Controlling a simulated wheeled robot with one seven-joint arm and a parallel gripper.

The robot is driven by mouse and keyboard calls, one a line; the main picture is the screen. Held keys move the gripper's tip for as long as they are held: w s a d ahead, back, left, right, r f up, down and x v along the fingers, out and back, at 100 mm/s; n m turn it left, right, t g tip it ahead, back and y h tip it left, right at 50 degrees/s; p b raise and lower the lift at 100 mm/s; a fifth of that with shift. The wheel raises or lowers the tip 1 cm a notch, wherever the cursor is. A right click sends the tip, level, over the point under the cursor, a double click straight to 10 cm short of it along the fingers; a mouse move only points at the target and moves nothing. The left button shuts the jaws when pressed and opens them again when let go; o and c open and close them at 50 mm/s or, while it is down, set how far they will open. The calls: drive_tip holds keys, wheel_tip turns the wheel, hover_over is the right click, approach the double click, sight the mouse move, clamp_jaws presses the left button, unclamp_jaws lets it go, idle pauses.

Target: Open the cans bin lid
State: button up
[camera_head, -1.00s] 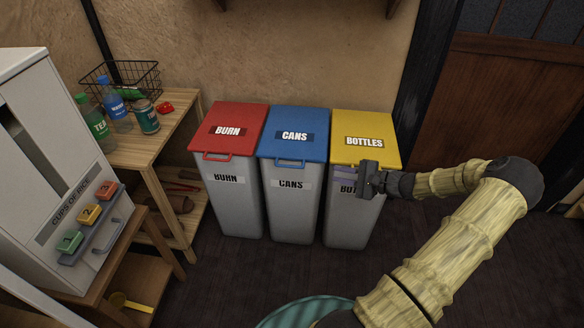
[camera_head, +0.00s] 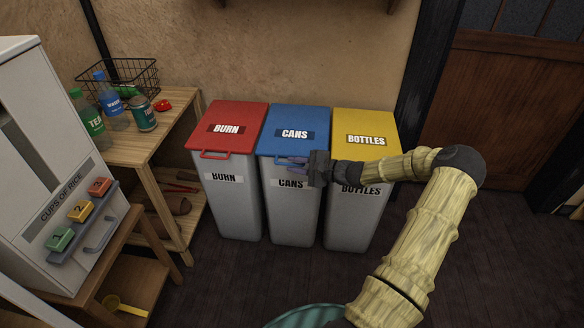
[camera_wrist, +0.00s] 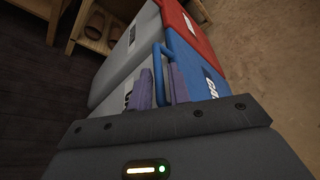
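The cans bin (camera_head: 291,205) is the middle of three grey bins, and its blue lid (camera_head: 296,118) lies shut. The lid's blue front handle shows in the wrist view (camera_wrist: 158,72). My gripper (camera_head: 296,162) is at the front edge of this lid, coming from the right, and covers part of the handle and the front label. In the wrist view its two purple fingers (camera_wrist: 162,88) stand apart, with the handle in the gap between them. I cannot tell whether either finger touches the handle.
The burn bin (camera_head: 228,200) with a red lid stands close on the left, the bottles bin (camera_head: 352,215) with a yellow lid close on the right. A wooden shelf (camera_head: 150,150) with bottles, a can and a wire basket (camera_head: 120,80) is at left. The floor in front is clear.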

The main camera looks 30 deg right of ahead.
drive_tip(key=shift+w+a+f, duration=0.2)
drive_tip(key=shift+w+a, duration=0.25)
drive_tip(key=shift+w, duration=0.1)
clamp_jaws()
drive_tip(key=shift+d+r, duration=0.1)
drive_tip(key=shift+r, duration=0.05)
